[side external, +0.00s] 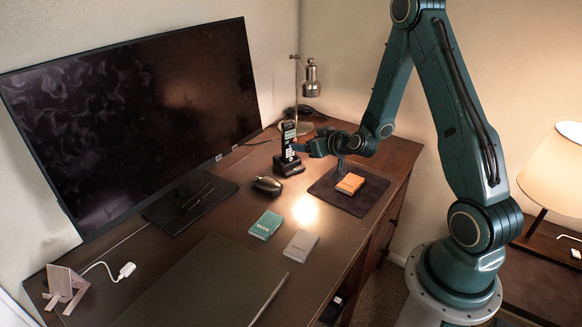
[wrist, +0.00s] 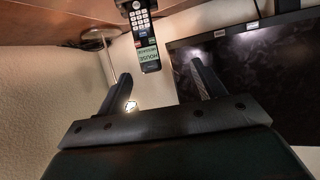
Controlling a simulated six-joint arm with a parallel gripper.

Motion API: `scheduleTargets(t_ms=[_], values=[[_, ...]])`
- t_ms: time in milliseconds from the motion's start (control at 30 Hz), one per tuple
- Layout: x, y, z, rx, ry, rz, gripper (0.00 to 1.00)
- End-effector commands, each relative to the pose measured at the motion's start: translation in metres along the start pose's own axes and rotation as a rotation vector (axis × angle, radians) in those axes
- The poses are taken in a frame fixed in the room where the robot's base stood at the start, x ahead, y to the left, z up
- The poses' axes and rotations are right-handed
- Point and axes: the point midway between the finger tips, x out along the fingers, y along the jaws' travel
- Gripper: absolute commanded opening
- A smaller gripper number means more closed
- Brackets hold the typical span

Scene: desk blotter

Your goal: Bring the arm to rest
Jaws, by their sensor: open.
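My gripper (side external: 302,147) is held level above the back of the desk, its fingers pointing left toward a black cordless phone (side external: 288,138). The phone stands upright in its black cradle (side external: 289,167). In the wrist view my gripper (wrist: 160,68) has its two fingers spread wide with nothing between them. There the phone (wrist: 143,28), with its keypad and a green label, shows beyond the fingertips. Whether a finger touches the phone cannot be told from the side view.
A dark mat (side external: 326,192) with an orange box (side external: 349,184) lies below my arm. A large monitor (side external: 140,110) stands left, a lamp (side external: 311,80) behind. A mouse (side external: 267,186), a green box (side external: 266,225), a grey box (side external: 301,246) and a dark flat panel (side external: 205,285) lie in front.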

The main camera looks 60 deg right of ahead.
Motion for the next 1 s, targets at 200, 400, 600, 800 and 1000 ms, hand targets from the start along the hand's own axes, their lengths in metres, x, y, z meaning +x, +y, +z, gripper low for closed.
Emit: scheduleTargets(t_ms=[200,400,600,800,1000], values=[[-0.019,-0.039,-0.03,-0.052,-0.049,-0.105,0.69],[-0.047,-0.072,-0.052,-0.104,-0.118,-0.188,0.69],[-0.081,-0.1,-0.067,-0.152,-0.192,-0.247,0.69],[-0.121,-0.12,-0.077,-0.195,-0.267,-0.283,0.69],[-0.164,-0.133,-0.083,-0.229,-0.342,-0.297,0.69]])
